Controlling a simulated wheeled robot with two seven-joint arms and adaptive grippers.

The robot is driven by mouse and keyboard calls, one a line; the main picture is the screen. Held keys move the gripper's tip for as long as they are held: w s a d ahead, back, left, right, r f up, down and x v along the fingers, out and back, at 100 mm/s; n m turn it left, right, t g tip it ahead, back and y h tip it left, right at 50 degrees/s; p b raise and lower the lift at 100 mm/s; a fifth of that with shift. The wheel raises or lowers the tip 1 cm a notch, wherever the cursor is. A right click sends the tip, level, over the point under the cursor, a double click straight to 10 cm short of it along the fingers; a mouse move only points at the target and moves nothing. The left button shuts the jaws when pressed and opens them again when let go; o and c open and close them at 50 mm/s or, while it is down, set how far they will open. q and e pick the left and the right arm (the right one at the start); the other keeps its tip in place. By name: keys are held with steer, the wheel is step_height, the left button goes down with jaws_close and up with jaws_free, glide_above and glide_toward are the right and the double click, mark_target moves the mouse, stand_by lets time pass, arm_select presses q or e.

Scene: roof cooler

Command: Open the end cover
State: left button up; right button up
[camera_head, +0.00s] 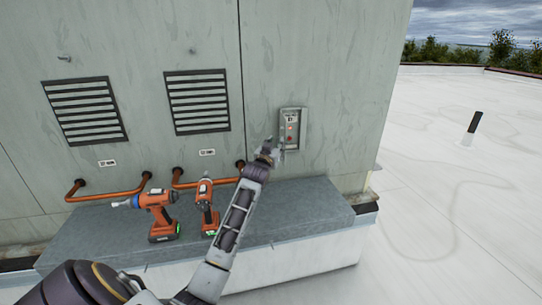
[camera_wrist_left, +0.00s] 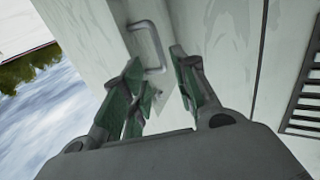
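I see no handle on the end side in the head view. My left gripper (camera_wrist_left: 163,92) has its two green-padded fingers spread with a gap between them, and the handle lies beyond the tips. I see no contact. In the head view the left gripper (camera_head: 270,151) is by the front wall, just below a small control box (camera_head: 292,122). My right gripper is not in view.
Two orange power tools (camera_head: 160,212) (camera_head: 207,208) stand on the grey ledge (camera_head: 305,210) below. Copper pipes (camera_head: 105,194) and two louvred vents (camera_head: 198,101) are on the left front.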

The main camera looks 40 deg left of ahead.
arm_select(q)
steer(key=v, duration=0.8)
steer(key=shift+d, duration=0.45)
stand_by(0.3)
